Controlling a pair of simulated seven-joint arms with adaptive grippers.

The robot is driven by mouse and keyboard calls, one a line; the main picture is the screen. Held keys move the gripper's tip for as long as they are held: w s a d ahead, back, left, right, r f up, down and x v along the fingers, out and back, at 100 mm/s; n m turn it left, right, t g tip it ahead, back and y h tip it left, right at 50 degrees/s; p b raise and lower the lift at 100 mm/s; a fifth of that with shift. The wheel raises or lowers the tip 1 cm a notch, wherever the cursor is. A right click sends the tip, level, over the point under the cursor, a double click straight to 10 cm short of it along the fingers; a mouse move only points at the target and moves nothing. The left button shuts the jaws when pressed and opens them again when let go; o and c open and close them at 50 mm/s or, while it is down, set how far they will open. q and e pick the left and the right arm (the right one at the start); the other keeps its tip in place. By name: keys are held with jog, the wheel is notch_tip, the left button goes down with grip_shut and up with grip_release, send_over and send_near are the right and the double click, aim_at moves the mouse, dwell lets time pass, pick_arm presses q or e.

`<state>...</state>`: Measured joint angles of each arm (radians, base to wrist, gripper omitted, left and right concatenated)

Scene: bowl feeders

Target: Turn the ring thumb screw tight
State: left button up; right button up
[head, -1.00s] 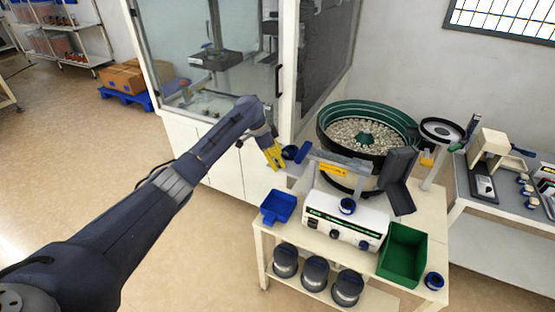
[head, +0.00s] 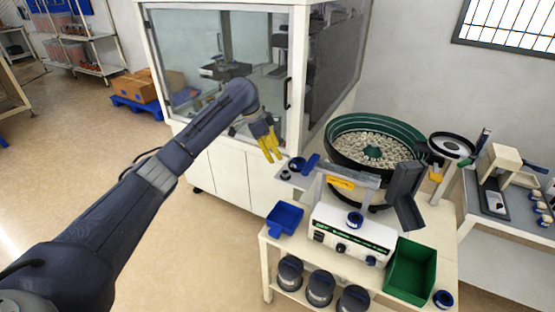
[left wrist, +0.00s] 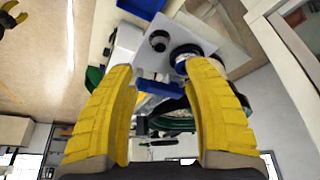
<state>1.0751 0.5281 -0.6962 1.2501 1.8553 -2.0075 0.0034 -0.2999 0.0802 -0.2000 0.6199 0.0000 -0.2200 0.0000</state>
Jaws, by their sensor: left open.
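My left gripper (head: 272,157) has yellow fingers, is open and empty, and hangs in the air just left of and above a small grey plate (head: 284,174). On the plate is a round blue-rimmed part (head: 297,164), likely the one with the ring thumb screw; the screw itself is too small to tell. In the left wrist view the open fingers (left wrist: 160,75) frame the blue-rimmed part (left wrist: 186,54) and a dark round knob (left wrist: 159,40) on the plate, beyond the tips and apart from them. A yellow-and-black piece (left wrist: 12,17) at that view's upper left looks like my right gripper, partly cut off.
The bowl feeder (head: 335,165) with pale parts stands right of the plate. A white control box (head: 350,240), a blue tray (head: 284,217) and a green bin (head: 411,270) are on the bench. A glass-fronted cabinet (head: 228,165) stands behind my left arm.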

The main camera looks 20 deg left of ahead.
aim_at(284, 172)
pick_arm(q)
jog(key=shift+v, duration=0.8)
jog(key=a+r+y, duration=0.1)
jog(key=a+r, duration=0.2)
jog(key=r, duration=0.1)
jog(key=d+f+n, duration=0.1)
jog(key=d+f, duration=0.1)
jog(key=f, duration=0.3)
jog(key=w+d+f, duration=0.1)
jog(key=d+f, duration=0.1)
jog(key=f, duration=0.3)
jog(key=d+f+n, duration=0.1)
jog(key=d+f, duration=0.2)
jog(key=f, duration=0.2)
jog(key=shift+w+d+f+n+t, duration=0.1)
jog(key=shift+w+n+t, duration=0.2)
jog(key=shift+w+t, duration=0.1)
grip_shut()
